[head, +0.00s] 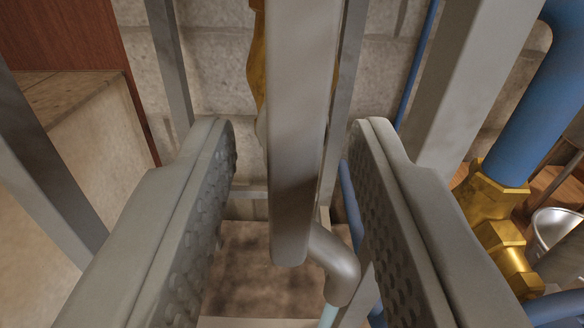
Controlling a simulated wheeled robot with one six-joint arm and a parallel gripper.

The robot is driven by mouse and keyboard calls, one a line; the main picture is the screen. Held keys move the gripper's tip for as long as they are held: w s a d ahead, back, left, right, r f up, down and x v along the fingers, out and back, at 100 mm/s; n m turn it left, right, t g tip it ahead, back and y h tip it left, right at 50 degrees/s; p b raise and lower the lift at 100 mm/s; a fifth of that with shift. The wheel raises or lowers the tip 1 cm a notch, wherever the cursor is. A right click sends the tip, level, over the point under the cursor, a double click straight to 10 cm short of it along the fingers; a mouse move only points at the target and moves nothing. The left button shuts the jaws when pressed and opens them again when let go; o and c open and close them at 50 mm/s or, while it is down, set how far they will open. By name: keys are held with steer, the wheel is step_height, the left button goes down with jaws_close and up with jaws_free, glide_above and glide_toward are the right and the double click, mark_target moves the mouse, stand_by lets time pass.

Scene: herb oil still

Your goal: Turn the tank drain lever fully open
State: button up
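My gripper (293,150) is open, with one ridged finger on each side of the bar. A gap shows between the bar and each finger, so I see no contact. The bar's upper end is out of frame, and it hides most of the brass fitting.
A bent grey pipe (338,268) lies just behind the bar's lower end. Grey frame posts (470,75) stand on both sides. At right are a thick blue pipe (545,95), brass fittings (490,205) and a metal bowl (553,228). A block wall (215,65) closes the back.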

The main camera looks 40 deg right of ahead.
steer(key=v, duration=1.7)
steer(key=shift+a, duration=0.2)
steer(key=shift+s, duration=0.15)
steer(key=s+a+r+n+t+y, duration=0.1)
steer(key=s+a+r+y, duration=0.15)
steer(key=r, duration=0.55)
steer(key=s+a+r+n+t+y, duration=0.1)
steer(key=s+a+r+y, duration=0.2)
steer(key=r, duration=0.5)
steer(key=s+a+r+n+t+y, duration=0.1)
steer(key=s+a+r, duration=0.25)
steer(key=r, duration=0.45)
steer(key=s+a+r+n+y, duration=0.1)
steer(key=s+a+r, duration=0.1)
steer(key=s+r, duration=0.5)
steer(key=s+a+r+n+y, duration=0.2)
steer(key=s+r, duration=0.5)
steer(key=s, duration=0.9)
steer(key=shift+s+a+g, duration=0.25)
steer(key=shift+a+g, duration=0.05)
steer(key=shift+a, duration=0.25)
steer(key=shift+y, duration=0.25)
